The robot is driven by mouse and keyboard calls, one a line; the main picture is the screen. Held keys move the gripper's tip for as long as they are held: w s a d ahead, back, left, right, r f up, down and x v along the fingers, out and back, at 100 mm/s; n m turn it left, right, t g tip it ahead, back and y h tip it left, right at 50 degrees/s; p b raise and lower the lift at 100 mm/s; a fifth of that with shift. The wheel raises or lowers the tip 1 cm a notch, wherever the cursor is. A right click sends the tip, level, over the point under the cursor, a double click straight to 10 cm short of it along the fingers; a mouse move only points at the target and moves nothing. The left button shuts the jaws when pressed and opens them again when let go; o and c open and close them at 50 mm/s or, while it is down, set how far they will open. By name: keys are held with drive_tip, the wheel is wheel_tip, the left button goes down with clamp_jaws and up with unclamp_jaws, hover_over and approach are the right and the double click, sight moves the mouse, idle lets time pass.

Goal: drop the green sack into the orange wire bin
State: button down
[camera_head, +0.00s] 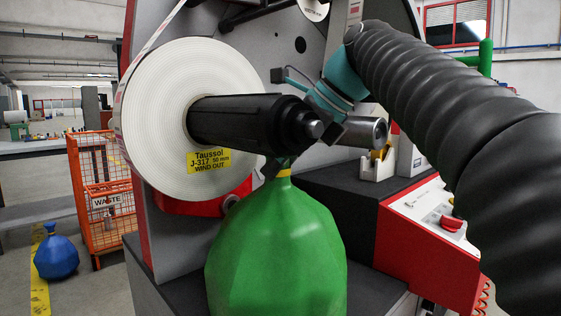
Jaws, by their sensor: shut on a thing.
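The green sack (277,250) hangs upright in the lower middle of the view, its narrow neck at the top and its lower end cut off by the picture edge. My gripper (281,165) is shut on the neck of the sack. The jaws are mostly hidden behind the black spindle, with only a small part showing below it. The orange wire bin (91,135) stands on the floor at the left, with a "WASTE" sign on its front. The sack is well to the right of the bin and closer to the camera. The bin's right side is partly hidden by the machine.
The rewinder's white label roll (165,150) and black spindle (235,122) stand between bin and gripper in the picture. A blue sack (56,255) sits on the floor before the bin, by a yellow floor strip (40,290). A red control panel (425,245) is at right.

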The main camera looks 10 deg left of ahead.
drive_tip(key=c, duration=0.6)
unclamp_jaws()
drive_tip(key=shift+o, duration=0.2)
drive_tip(key=shift+d+r, duration=0.2)
drive_tip(key=shift+r, duration=0.3)
drive_tip(key=v, duration=0.6)
drive_tip(key=shift+s+d+r, duration=0.15)
drive_tip(key=shift+d+r, duration=0.05)
drive_tip(key=shift+r, duration=0.15)
